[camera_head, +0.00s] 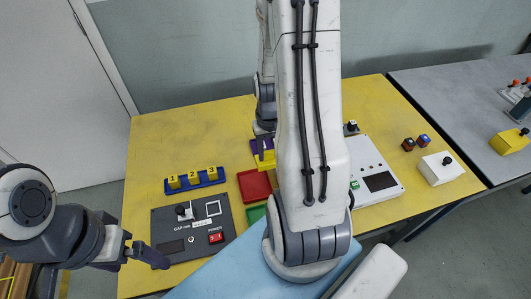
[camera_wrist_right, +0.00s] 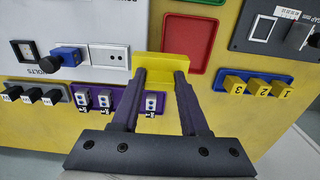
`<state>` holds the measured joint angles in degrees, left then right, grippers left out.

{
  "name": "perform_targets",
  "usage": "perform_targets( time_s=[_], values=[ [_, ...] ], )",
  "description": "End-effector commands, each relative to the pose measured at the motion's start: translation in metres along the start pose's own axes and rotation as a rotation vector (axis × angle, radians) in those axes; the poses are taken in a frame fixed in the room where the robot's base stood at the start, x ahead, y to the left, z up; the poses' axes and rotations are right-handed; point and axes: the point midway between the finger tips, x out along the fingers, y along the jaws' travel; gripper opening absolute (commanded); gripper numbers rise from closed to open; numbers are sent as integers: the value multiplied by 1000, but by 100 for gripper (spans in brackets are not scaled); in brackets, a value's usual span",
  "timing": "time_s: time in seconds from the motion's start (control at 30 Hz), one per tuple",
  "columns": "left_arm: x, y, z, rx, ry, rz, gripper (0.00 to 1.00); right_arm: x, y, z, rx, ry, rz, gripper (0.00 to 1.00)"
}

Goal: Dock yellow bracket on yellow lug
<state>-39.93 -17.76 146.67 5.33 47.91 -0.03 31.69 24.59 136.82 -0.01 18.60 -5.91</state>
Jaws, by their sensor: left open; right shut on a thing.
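My right gripper (camera_wrist_right: 161,76) is shut on a yellow bracket (camera_wrist_right: 168,64), which shows as a yellow block at the fingertips in the right wrist view. It also shows in the head view (camera_head: 266,158), beside the purple tray (camera_head: 254,146) and above the red tray. Whether it touches the table cannot be told. My left gripper (camera_head: 140,256) is open and empty at the left, by the front of the dark control box. I cannot pick out the yellow lug for certain. Yellow numbered blocks (camera_head: 193,175) stand on a blue rail (camera_head: 208,183).
A red tray (camera_head: 254,185) and a green tray (camera_head: 255,213) lie near the table's middle. The dark control box (camera_head: 170,221) is at the left and a white panel box (camera_head: 360,153) at the right. My right arm hides the middle. A white knob box (camera_head: 436,171) stands far right.

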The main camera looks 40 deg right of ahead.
Motion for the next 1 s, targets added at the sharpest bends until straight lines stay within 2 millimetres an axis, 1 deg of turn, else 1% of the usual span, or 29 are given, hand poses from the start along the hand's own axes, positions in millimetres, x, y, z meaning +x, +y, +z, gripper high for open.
perform_targets(
  time_s=[0.03,0.2,0.33,0.47,0.63,0.73,0.8,1.0],
  values=[
    [-2,0,0,0,0,0,95,7,-5,-12,-4,-3,0,0],
    [-6,0,0,0,0,0,95,29,-18,-46,-4,-2,0,0],
    [-8,1,0,0,0,0,95,39,-24,-62,-1,-1,0,0],
    [-9,1,0,0,0,0,95,46,-26,-68,-1,-1,0,0],
    [-12,1,-1,0,0,0,95,70,-26,-67,0,-5,0,0],
    [-13,1,-1,0,0,0,95,80,-26,-68,0,-2,0,0],
    [-13,1,-1,0,0,0,95,84,-26,-68,0,0,0,0],
    [-12,1,-1,0,0,0,95,84,-26,-68,0,1,0,0]
  ],
)
